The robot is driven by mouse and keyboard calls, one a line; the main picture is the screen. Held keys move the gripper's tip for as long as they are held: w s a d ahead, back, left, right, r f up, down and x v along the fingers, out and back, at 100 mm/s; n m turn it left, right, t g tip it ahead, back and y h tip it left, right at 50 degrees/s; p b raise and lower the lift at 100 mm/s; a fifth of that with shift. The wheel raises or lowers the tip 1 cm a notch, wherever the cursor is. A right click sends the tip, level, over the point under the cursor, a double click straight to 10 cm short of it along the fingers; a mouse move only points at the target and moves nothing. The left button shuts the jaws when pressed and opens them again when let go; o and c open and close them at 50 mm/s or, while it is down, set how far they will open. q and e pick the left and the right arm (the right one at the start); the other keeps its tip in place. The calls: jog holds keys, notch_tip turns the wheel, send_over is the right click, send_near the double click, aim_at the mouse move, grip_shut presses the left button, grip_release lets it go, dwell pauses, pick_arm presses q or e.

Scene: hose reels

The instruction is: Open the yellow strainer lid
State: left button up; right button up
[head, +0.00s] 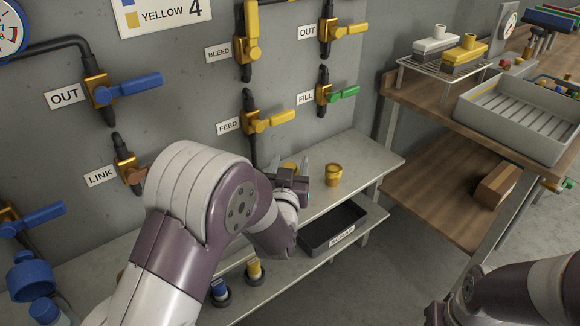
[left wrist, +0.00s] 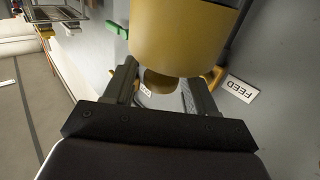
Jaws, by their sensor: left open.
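A large yellow cylinder (left wrist: 185,38), seemingly the yellow strainer, fills the top middle of the left wrist view. A narrower yellow part (left wrist: 160,80) shows below it, between my fingers. My left gripper (left wrist: 165,85) is open around that space; I cannot tell whether it touches anything. In the head view my left gripper (head: 305,174) is at the wall-side shelf, and my arm hides most of the yellow strainer (head: 290,166) behind it. My right gripper (head: 438,312) is partly seen at the bottom right, its fingers unclear.
A small yellow cup-like piece (head: 333,175) stands on the shelf (head: 372,160) just right of my left gripper. A dark tray (head: 335,235) sits below. Yellow FEED valve (head: 270,121) and green FILL valve (head: 345,93) are above. A workbench (head: 425,100) with a grey crate (head: 520,125) is right.

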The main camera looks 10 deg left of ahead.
pick_arm(q)
grip_shut()
jog(key=shift+w+a+r+n+g+p, duration=0.25)
jog(key=shift+a+r+n+g+p, duration=0.2)
jog(key=shift+p, duration=0.5)
jog(key=w+a+f+n+g+h+p, duration=0.1)
jog(key=w+a+n+g+h+p, duration=0.4)
jog(key=p, duration=2.2)
jog(key=shift+w+a+f+n+g+h+p, duration=0.3)
jog(key=shift+w+a+n+g, duration=0.4)
jog(key=shift+a+g, duration=0.65)
jog(key=shift+s+d+r, duration=0.1)
jog(key=shift+s+d, duration=0.05)
